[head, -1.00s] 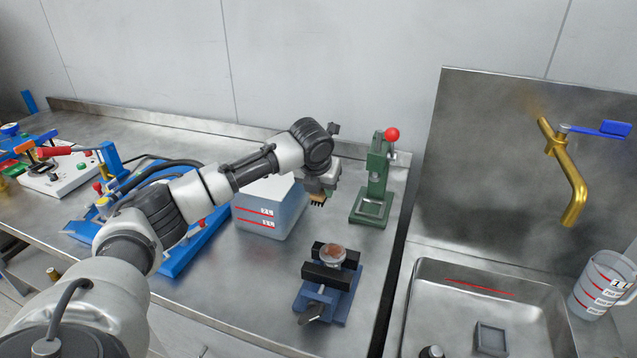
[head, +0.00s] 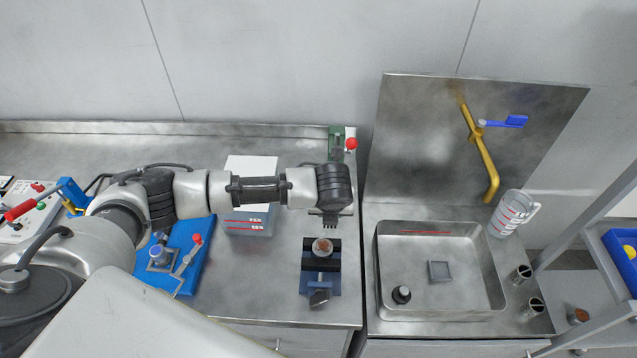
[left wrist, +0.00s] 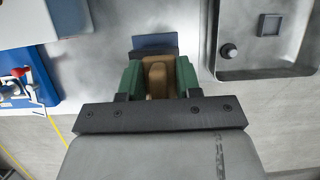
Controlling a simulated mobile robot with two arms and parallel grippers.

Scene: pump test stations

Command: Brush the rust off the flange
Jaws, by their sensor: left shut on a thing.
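The flange (head: 323,246) is a round piece with a rusty brown top, clamped in a dark-jawed blue vise (head: 320,285) on the steel bench. My left gripper (head: 330,214) is just behind and above the flange in the head view, apart from it. In the left wrist view my left gripper (left wrist: 158,82) has green fingers shut on a brush, whose tan wooden body (left wrist: 157,79) shows between them. The vise's blue edge (left wrist: 153,41) shows beyond the fingers, but the flange is hidden there. My right gripper is in neither view.
A water-filled white tank (head: 250,170) is behind my left arm, and a green press with a red knob (head: 351,144) stands behind the gripper. A sink (head: 440,308) lies to the right. A blue-based rig (head: 190,265) is left of the vise.

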